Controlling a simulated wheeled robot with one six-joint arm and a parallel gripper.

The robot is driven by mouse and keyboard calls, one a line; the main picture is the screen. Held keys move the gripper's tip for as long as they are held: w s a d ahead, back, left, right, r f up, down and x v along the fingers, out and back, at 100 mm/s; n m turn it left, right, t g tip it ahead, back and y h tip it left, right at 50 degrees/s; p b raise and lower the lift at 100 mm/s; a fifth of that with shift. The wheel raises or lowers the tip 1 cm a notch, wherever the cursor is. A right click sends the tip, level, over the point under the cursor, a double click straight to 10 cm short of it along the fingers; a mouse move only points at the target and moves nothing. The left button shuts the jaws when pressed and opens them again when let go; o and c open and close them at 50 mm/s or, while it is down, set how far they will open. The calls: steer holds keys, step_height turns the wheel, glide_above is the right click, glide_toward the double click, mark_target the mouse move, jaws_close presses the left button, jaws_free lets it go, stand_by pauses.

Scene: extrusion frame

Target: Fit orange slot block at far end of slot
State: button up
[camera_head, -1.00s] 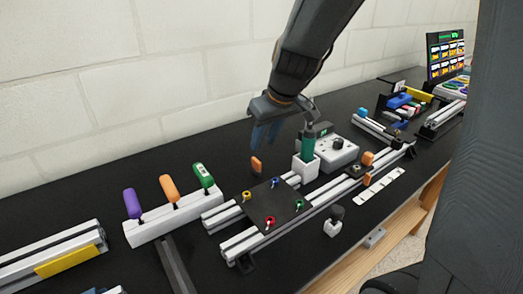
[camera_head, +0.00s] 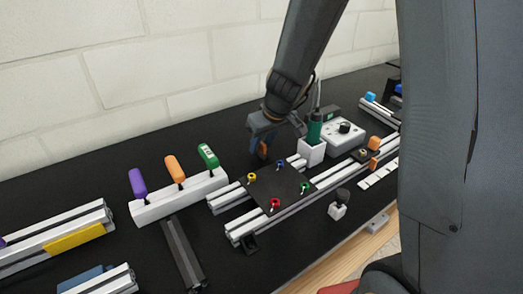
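A small orange block (camera_head: 264,150) stands on the black bench behind the slotted aluminium rails; I take it for the orange slot block. My gripper (camera_head: 263,145) reaches down from above, its blue-grey fingers around or right beside the block. The fingers partly cover the block, and I cannot tell whether they grip it. The front rail (camera_head: 335,182) runs from the lower middle toward the upper right, with the rear rail (camera_head: 227,199) beside it. A black plate with coloured knobs (camera_head: 280,188) bridges both rails.
Two more orange pieces (camera_head: 373,142) sit near the rails' right end. A green-handled tool in a white holder (camera_head: 311,151) and a grey control box (camera_head: 343,135) stand close right of my gripper. A white rack (camera_head: 180,197) holds three coloured handles at left.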

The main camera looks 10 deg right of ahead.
jaws_close()
